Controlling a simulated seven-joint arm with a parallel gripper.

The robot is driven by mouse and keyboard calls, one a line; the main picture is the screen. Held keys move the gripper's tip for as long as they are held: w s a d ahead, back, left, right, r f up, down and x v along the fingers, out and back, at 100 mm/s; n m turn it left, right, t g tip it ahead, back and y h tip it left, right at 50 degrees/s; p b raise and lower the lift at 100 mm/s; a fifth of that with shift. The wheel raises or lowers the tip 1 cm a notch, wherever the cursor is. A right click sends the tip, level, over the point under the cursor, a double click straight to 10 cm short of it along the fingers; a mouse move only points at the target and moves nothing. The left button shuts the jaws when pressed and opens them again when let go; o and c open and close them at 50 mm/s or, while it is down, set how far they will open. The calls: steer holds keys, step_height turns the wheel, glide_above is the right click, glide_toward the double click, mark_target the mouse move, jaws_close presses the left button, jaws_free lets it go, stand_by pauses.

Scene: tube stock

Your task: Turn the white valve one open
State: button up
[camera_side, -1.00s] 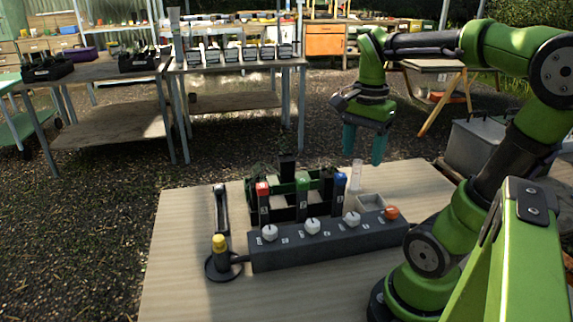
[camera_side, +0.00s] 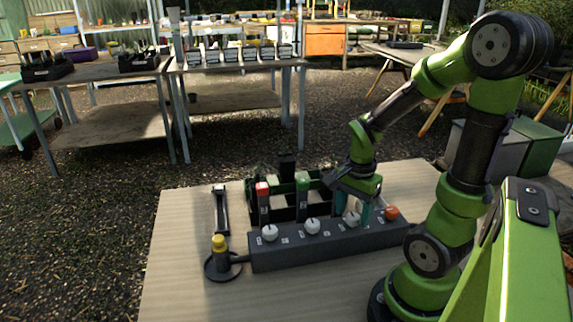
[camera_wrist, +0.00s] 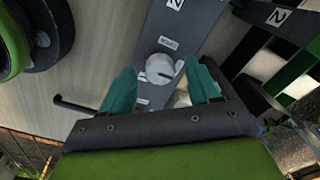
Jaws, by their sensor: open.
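A dark manifold block (camera_side: 290,249) lies on the table with three white valve knobs in a row and an orange knob (camera_side: 392,213) at its right end. The rightmost white knob (camera_side: 352,219) is the one by my gripper (camera_side: 353,209). A white knob (camera_wrist: 160,68) also shows in the wrist view, with a slot mark on top, between the teal fingertips of my gripper (camera_wrist: 159,66). My gripper is open and points down; I cannot tell whether the fingers touch the knob. The number of the near knob is not readable.
The other white knobs (camera_side: 312,226) and (camera_side: 270,232) are to the left. Behind the block stands a dark rack with a red-capped tube (camera_side: 262,200) and a green-capped tube (camera_side: 303,196). A yellow-topped post (camera_side: 219,256) stands at the left end. The table front is clear.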

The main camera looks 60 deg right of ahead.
steer(key=shift+f, duration=0.35)
steer(key=c, duration=1)
steer(key=shift+c, duration=0.2)
